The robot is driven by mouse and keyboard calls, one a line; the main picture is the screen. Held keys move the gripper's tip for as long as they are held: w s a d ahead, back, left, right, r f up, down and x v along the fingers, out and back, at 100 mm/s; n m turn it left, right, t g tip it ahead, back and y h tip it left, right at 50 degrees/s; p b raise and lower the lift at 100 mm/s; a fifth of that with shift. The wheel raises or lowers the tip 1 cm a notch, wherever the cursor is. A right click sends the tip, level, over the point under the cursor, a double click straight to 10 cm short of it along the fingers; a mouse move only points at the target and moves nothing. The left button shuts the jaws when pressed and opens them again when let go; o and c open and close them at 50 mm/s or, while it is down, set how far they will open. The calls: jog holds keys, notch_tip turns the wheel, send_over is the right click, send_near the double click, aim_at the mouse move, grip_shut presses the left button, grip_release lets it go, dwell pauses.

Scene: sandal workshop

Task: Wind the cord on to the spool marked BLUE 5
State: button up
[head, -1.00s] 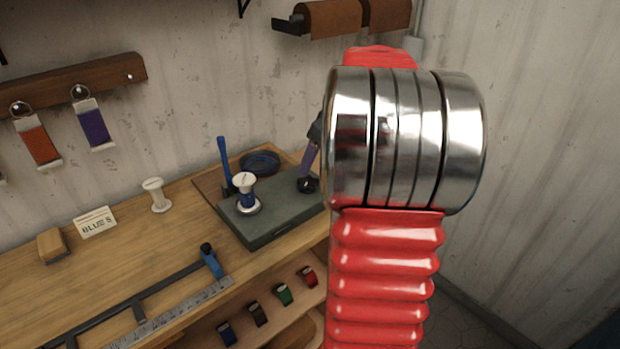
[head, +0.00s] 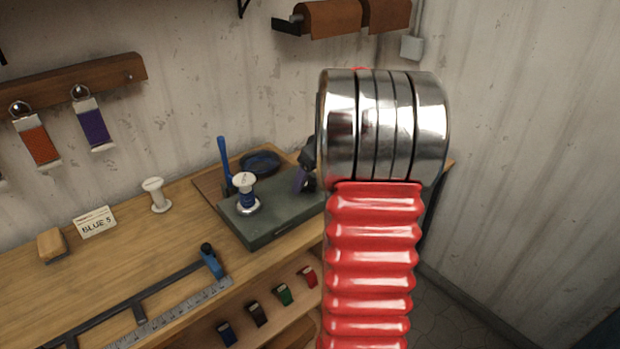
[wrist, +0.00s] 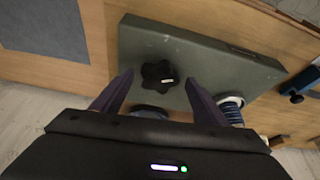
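A grey-green box (head: 275,232) lies on the bench with a white spool (head: 245,180) standing on it. Blue cord (head: 247,198) is on this spool's core. A black lobed knob (wrist: 158,76) sits on the same box. My gripper (wrist: 159,78) is open, its two purple fingers either side of the knob in the wrist view, with gaps; I cannot tell their height over it. In the head view my arm partly hides this end. A card reading BLUE 5 (head: 95,222) stands left, beside a bare white spool (head: 156,195).
A dark blue ring or coil (head: 262,163) and an upright blue piece (head: 224,162) are behind the box. A blue-ended clamp (head: 210,262), a steel ruler (head: 170,315) and a wooden block (head: 52,245) lie on the bench. Small coloured items sit on a lower shelf.

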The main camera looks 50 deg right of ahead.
jog(key=c, duration=0.9)
jog(key=shift+c, duration=0.2)
jog(key=shift+a+m, duration=0.1)
jog(key=shift+m, duration=0.4)
